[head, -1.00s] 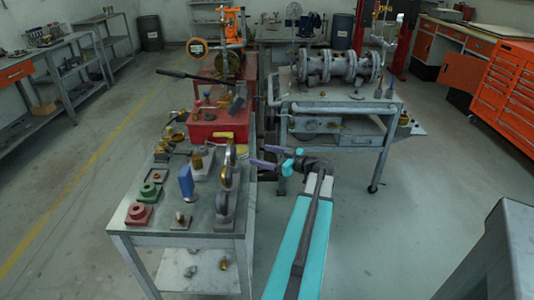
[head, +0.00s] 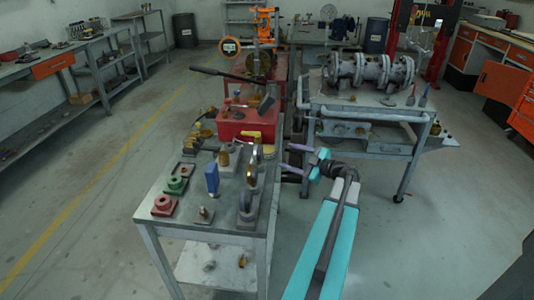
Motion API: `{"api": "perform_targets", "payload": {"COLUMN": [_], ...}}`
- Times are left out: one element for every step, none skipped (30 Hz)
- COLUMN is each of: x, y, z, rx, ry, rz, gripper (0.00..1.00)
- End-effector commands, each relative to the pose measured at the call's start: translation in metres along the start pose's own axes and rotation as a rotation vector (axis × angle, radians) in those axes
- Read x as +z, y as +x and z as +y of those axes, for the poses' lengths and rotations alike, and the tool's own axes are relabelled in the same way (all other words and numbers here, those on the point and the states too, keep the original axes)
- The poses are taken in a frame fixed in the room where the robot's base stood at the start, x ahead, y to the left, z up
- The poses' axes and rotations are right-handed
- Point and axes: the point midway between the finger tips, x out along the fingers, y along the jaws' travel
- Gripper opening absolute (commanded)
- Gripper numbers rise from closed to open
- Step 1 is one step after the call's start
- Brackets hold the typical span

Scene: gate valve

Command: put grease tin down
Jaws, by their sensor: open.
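My gripper (head: 288,157) is at the right edge of the grey workbench (head: 195,228). Its two purple fingers are spread apart and point left, with no object visible between them. I cannot tell which of the small items is the grease tin. On the near bench top stand a blue block-like item (head: 212,178), a green fitting (head: 175,185), a red fitting (head: 164,204) and a tall grey part with a ring (head: 249,190). Several small brass-coloured pieces are farther back. The tall grey part hides some of the bench top near my gripper.
A red box (head: 238,128) stands behind the near items. A second bench on the right carries a large grey flanged valve body (head: 368,72). A gap with floor lies between the benches. Open floor (head: 85,215) lies to the left.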

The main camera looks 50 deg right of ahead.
Motion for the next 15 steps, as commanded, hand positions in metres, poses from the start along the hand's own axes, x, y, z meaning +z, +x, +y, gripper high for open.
{"api": "perform_targets", "payload": {"x": [-0.0004,-0.0006,-0.0008,-0.0010,-0.0012,-0.0014,-0.0016,-0.0018,-0.0021,-0.0022,-0.0024,-0.0026,-0.0027,-0.0028,-0.0030], "y": [0.0000,0.0000,0.0000,0.0000,0.0000,0.0000,0.0000,0.0000,0.0000,0.0000,0.0000,0.0000,0.0000,0.0000,0.0000], "z": [0.0001,0.0001,0.0002,0.0002,0.0003,0.0004,0.0004,0.0005,0.0005,0.0005,0.0005,0.0005,0.0005,0.0005,0.0004], "rx": [0.000,0.001,0.001,0.001,0.002,0.002,0.003,0.003,0.004,0.005,0.005,0.006,0.007,0.007,0.008], "ry": [-0.044,-0.071,-0.109,-0.136,-0.164,-0.201,-0.229,-0.256,-0.294,-0.322,-0.350,-0.389,-0.417,-0.446,-0.485], "rz": [0.001,0.002,0.003,0.004,0.004,0.005,0.006,0.007,0.008,0.008,0.009,0.010,0.011,0.012,0.013], "gripper": [0.60,0.60,0.60,0.60,0.60,0.60,0.60,0.60,0.60,0.60,0.60,0.60,0.60,0.60,0.60]}}
